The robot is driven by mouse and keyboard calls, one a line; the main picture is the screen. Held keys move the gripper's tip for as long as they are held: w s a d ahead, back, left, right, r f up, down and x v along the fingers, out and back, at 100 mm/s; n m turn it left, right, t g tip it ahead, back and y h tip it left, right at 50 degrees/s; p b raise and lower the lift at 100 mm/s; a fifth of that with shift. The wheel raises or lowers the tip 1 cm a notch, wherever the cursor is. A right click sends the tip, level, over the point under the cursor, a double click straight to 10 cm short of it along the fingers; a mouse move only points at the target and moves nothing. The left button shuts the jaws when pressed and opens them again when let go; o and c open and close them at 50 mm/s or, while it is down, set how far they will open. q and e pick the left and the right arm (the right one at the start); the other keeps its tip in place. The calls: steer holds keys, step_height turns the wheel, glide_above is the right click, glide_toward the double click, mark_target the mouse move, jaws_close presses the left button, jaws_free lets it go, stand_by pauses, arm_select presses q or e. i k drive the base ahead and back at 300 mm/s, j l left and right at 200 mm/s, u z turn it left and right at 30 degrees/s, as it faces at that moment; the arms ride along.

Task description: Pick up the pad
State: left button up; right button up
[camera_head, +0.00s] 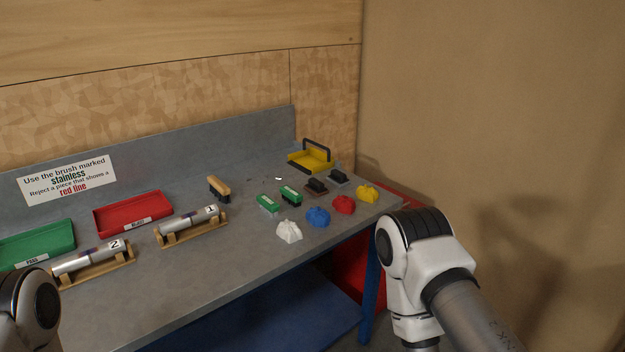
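No single object is clearly marked as the pad. Two small green-topped blocks, a left one (268,204) and a right one (291,194), lie on the grey bench (230,262). Behind and to their right are two dark-handled blocks, one with a brown base (316,187) and one with a grey base (338,178). Any of these could be a pad; they are too small to tell. Links of my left arm show at the lower left and of my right arm at the right, beyond the bench. Neither gripper shows, so what they hold is hidden.
Crumpled white (289,231), blue (318,217), red (343,205) and yellow (367,194) cloths line the front edge. A yellow handled tray (309,165), a brush (219,188), cylinders 1 (188,220) and 2 (85,260) on wooden cradles, and red (121,213) and green (38,238) trays stand around.

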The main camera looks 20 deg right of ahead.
mark_target(337, 177)
steer(key=i+l+u, duration=0.15)
steer(key=l+u, duration=0.15)
steer(key=u, duration=0.15)
steer(key=i+l+u, duration=0.1)
steer(key=l+u, duration=0.6)
steer(key=u, duration=0.15)
